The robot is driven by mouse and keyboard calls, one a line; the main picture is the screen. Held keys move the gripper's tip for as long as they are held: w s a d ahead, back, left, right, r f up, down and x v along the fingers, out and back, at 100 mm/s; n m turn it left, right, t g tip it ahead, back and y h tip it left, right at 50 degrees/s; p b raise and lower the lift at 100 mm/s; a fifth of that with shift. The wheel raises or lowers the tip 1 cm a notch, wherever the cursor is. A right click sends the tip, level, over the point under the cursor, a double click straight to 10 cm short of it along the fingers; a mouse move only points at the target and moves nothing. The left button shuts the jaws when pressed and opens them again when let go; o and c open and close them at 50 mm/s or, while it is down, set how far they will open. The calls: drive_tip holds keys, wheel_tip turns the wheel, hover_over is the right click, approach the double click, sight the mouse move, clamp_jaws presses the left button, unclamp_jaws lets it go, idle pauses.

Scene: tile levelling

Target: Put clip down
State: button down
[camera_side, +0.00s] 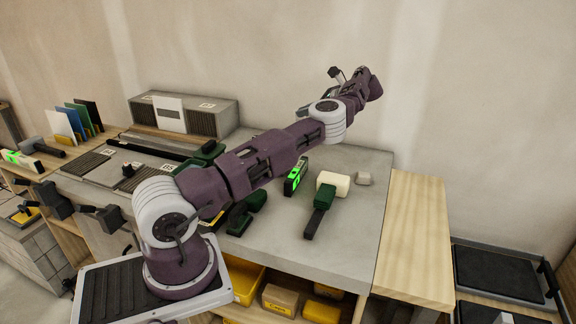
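My arm reaches from the lower left up over the grey worktop (345,240), and its far end is raised near the wall. My gripper's fingers cannot be made out there, so I cannot tell whether it is open or shut or what it holds. No clip can be told for certain. A small dark piece with an orange-red spot (127,170) lies on the left of the worktop, too small to identify. Dark ribbed strips (87,164) lie near it.
A grey slotted box (218,119) is at the back. The worktop's front right is clear. Yellow bins (249,283) sit below.

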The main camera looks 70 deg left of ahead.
drive_tip(key=s+d+g+h, duration=0.1)
drive_tip(key=s+d, duration=0.2)
drive_tip(key=s, duration=0.4)
drive_tip(key=s+d+g+h, duration=0.1)
drive_tip(key=s+d, duration=0.2)
drive_tip(key=s, duration=0.3)
drive_tip(key=s+d+f+m+t+y, duration=0.2)
drive_tip(key=d+f+m, duration=0.1)
drive_tip(key=d+m, duration=0.15)
drive_tip(key=shift+t, duration=0.5)
drive_tip(key=f, duration=0.3)
drive_tip(key=d+f, duration=0.1)
drive_tip(key=f, duration=0.6)
drive_tip(key=shift+d, duration=0.15)
drive_tip(key=c, duration=1.6)
unclamp_jaws()
drive_tip(key=shift+f, duration=0.15)
drive_tip(key=shift+c, duration=0.2)
